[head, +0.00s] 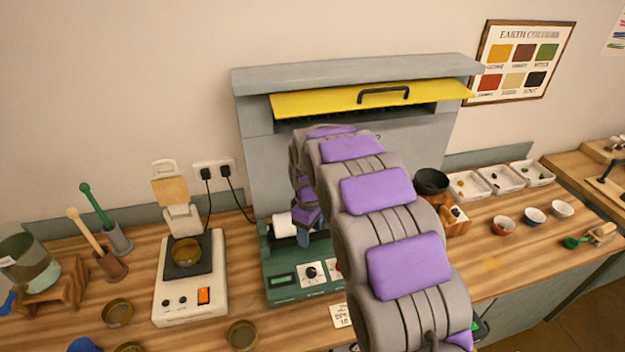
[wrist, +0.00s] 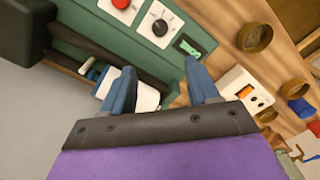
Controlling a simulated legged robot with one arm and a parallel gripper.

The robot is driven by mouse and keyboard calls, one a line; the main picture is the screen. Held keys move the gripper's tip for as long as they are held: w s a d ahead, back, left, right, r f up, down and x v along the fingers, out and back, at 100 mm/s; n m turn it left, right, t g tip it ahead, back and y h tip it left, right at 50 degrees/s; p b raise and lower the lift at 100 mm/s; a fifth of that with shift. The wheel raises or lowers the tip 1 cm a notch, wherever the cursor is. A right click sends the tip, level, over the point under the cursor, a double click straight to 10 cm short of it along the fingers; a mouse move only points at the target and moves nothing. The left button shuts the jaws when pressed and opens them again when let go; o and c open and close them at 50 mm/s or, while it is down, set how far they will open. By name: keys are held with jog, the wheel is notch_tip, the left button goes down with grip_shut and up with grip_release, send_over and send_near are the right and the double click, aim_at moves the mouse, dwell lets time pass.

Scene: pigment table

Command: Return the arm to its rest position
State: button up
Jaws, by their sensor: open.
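My arm rises from the bottom of the head view and reaches over the table toward the grey cabinet. My gripper (head: 304,238) points down at the green device with a white roller, and is partly hidden behind my arm. In the wrist view my gripper (wrist: 161,88) has two blue fingers set well apart, with nothing held between them. The green device (wrist: 80,50) lies beyond the fingers; it also shows in the head view (head: 282,291). Its white part (wrist: 147,97) shows near the left finger; I cannot tell whether they touch.
A white hotplate device (head: 190,307) with a brass dish stands left of the green device. The grey cabinet (head: 262,160) with a raised yellow flap (head: 330,101) stands behind. Small bowls (head: 535,216) and white trays (head: 468,186) stand at right. Bare wood (head: 500,265) shows at the right front.

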jog(key=s+d+r+m+b, duration=0.25)
jog(key=s+d, duration=0.35)
jog(key=s, duration=0.3)
jog(key=s+d+r+m+b, duration=0.1)
jog(key=s+d+r+m, duration=0.4)
jog(key=s, duration=0.4)
jog(key=s+d+f+m+g+b, duration=0.1)
jog(key=s+d+m, duration=0.1)
jog(key=s, duration=0.9)
jog(key=s+d+f+m+b, duration=0.2)
jog(key=s+d+m, duration=0.1)
jog(key=s, duration=0.8)
jog(key=shift+d+f+g+b, duration=0.25)
jog(key=shift+d+g+b, duration=0.05)
jog(key=shift+d+g, duration=0.1)
jog(key=shift+s+a, duration=0.1)
